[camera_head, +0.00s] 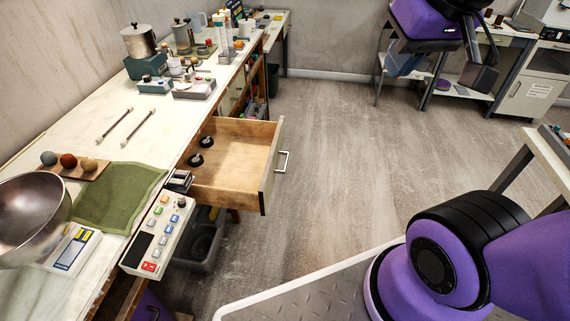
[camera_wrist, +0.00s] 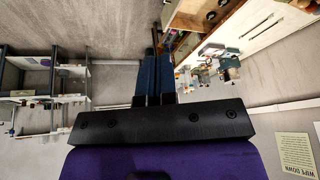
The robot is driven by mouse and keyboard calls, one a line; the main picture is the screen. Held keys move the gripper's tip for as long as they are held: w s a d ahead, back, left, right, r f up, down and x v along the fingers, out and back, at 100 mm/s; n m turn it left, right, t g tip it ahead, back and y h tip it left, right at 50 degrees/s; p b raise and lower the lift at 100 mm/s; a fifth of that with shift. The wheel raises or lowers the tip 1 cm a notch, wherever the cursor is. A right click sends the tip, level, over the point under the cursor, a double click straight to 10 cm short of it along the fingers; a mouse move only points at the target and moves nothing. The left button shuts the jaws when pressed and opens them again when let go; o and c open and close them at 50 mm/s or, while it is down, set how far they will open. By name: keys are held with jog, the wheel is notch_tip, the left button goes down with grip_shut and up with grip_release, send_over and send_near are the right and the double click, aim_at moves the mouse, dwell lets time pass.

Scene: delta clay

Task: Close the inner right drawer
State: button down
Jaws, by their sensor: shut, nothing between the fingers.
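The open wooden drawer (camera_head: 235,165) sticks out from the left bench in the head view. Its front panel has a metal handle (camera_head: 282,162) facing the aisle, and two small black round items lie inside near the back. In the wrist view a wooden drawer (camera_wrist: 203,14) shows at the top edge, partly cut off; I cannot tell if it is the same one. My gripper (camera_head: 401,63) is at the upper right of the head view, far from the drawer across the floor. In the wrist view the gripper fingers (camera_wrist: 154,75) are together and hold nothing.
The bench top (camera_head: 110,95) carries a metal bowl (camera_head: 28,215), a green cloth (camera_head: 118,195) and a button panel (camera_head: 160,236). A grey bin (camera_head: 200,240) stands below. The floor (camera_head: 330,150) right of the drawer is clear. Side tables stand at the right.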

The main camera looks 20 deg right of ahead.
jog(key=w+a+f+m+g+y, duration=0.1)
jog(key=w+f+m+g+y, duration=0.2)
jog(key=w+f+m+y, duration=1.15)
jog(key=w+d+f+m+t+h, duration=0.1)
jog(key=w+d+f+m+h, duration=0.15)
jog(key=f, duration=0.65)
jog(key=w+d+f+m+t+h, duration=0.1)
jog(key=w+d+f+m+h, duration=0.2)
jog(key=f, duration=0.7)
jog(key=w+d+f+m+t+h, duration=0.1)
jog(key=w+d+f+m, duration=0.3)
jog(key=f, duration=0.5)
jog(key=w+a+r+x, duration=0.1)
jog(key=r+x, duration=0.1)
jog(key=x, duration=1.2)
jog(key=shift+a, duration=0.5)
jog(key=shift+w+a+r, duration=0.1)
